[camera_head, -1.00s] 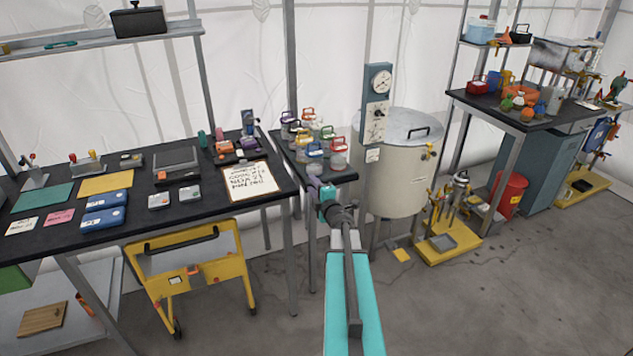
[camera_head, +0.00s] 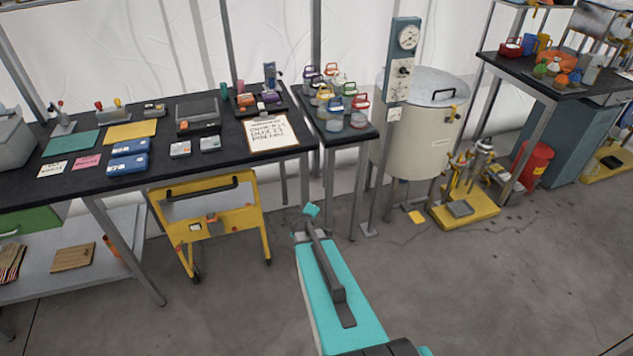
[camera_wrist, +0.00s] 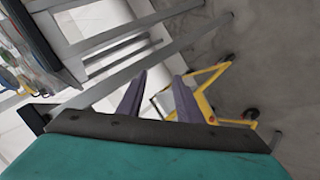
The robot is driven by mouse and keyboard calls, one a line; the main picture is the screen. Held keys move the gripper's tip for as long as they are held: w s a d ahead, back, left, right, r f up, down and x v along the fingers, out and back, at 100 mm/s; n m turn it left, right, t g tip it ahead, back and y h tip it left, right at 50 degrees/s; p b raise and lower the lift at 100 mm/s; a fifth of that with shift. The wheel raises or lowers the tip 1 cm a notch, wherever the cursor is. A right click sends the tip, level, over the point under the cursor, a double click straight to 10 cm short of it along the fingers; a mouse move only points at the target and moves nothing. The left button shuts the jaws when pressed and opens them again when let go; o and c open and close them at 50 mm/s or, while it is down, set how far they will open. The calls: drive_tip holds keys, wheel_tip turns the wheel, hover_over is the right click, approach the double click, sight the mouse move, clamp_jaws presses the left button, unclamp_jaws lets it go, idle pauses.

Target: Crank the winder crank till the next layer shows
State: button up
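I cannot pick out a winder crank or its layers for certain in either view. A small upright device (camera_head: 270,77) stands at the back of the long black table, too small to make out. My gripper shows in the wrist view (camera_wrist: 158,95) with its two purple-grey fingers apart and nothing between them. In the head view my turquoise arm reaches out low over the floor in front of the tables, and its fingers are hidden there. Past the fingers, the wrist view shows the floor, table legs and part of a yellow cart (camera_wrist: 208,92).
The long black table (camera_head: 225,156) carries boxes, cards and a clipboard (camera_head: 271,133). A small table (camera_head: 362,136) holds several coloured jars. A tall cylindrical vessel (camera_head: 420,135) with a gauge panel (camera_head: 403,60) stands right of it. The floor at right front is clear.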

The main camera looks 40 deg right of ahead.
drive_tip(key=s+a+f+m+g+y, duration=0.1)
drive_tip(key=s+a+f+g+y, duration=0.15)
drive_tip(key=s+a+f, duration=0.6)
drive_tip(key=s+a+f+m+g+y, duration=0.15)
drive_tip(key=s+a+f+g, duration=0.35)
drive_tip(key=a, duration=0.6)
drive_tip(key=s+a+f+m+g+y, duration=0.1)
drive_tip(key=s+a+g, duration=0.2)
drive_tip(key=s+a, duration=0.5)
drive_tip(key=s+a+f+g+y, duration=0.1)
drive_tip(key=s+a+f+g, duration=0.1)
drive_tip(key=s+a, duration=0.6)
drive_tip(key=s+g, duration=0.1)
drive_tip(key=s, duration=0.4)
drive_tip(key=shift+s+a+m, duration=0.25)
drive_tip(key=shift+a+m, duration=0.1)
drive_tip(key=shift+a, duration=0.05)
drive_tip(key=shift+f, duration=0.1)
